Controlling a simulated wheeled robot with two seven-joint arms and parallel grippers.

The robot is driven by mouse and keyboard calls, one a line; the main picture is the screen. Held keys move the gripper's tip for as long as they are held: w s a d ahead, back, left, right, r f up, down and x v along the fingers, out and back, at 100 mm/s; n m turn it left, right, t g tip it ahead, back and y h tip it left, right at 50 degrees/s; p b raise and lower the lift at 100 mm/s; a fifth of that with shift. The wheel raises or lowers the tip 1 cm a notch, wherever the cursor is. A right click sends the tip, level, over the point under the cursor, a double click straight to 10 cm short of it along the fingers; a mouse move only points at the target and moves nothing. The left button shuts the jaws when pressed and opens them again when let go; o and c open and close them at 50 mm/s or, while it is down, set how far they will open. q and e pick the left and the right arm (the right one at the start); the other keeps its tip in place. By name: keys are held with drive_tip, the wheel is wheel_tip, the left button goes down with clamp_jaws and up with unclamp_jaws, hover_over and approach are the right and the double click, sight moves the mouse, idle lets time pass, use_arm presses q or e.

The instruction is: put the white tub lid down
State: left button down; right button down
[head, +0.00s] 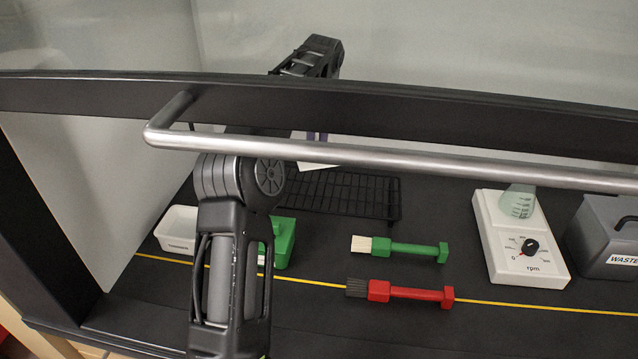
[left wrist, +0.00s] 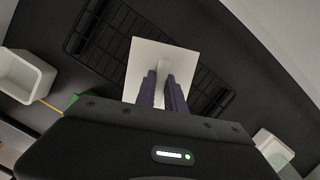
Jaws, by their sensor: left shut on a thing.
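The white tub lid (left wrist: 146,56) is a flat square plate with an upright grip in its middle. My left gripper (left wrist: 162,76) is shut on that grip with its purple fingers and holds the lid over the black wire rack (left wrist: 112,40). In the head view only a strip of the lid (head: 318,166) shows below the dark sash and metal bar, which hide most of the gripper. Whether the lid touches the rack cannot be told. The open white tub (head: 175,243) stands left of my arm; it also shows in the left wrist view (left wrist: 28,84). My right gripper is out of view.
A green block-like item (head: 286,242) is partly behind my arm. A green brush (head: 410,249) and a red brush (head: 405,292) lie right of it. A stirrer (head: 538,262) with a flask and a grey waste bin (head: 598,245) stand at right. The sash bar (head: 400,162) crosses the front.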

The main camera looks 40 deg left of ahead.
use_arm(q)
wheel_tip(320, 180, down, 6)
drive_tip(key=shift+r+b, duration=0.2)
drive_tip(key=shift+b, duration=0.2)
drive_tip(key=shift+f, duration=0.1)
drive_tip(key=shift+f, duration=1.8)
drive_tip(key=shift+f, duration=0.1)
drive_tip(key=c, duration=1.4)
unclamp_jaws()
drive_tip(key=p+v, duration=0.1)
drive_tip(key=v, duration=1.1)
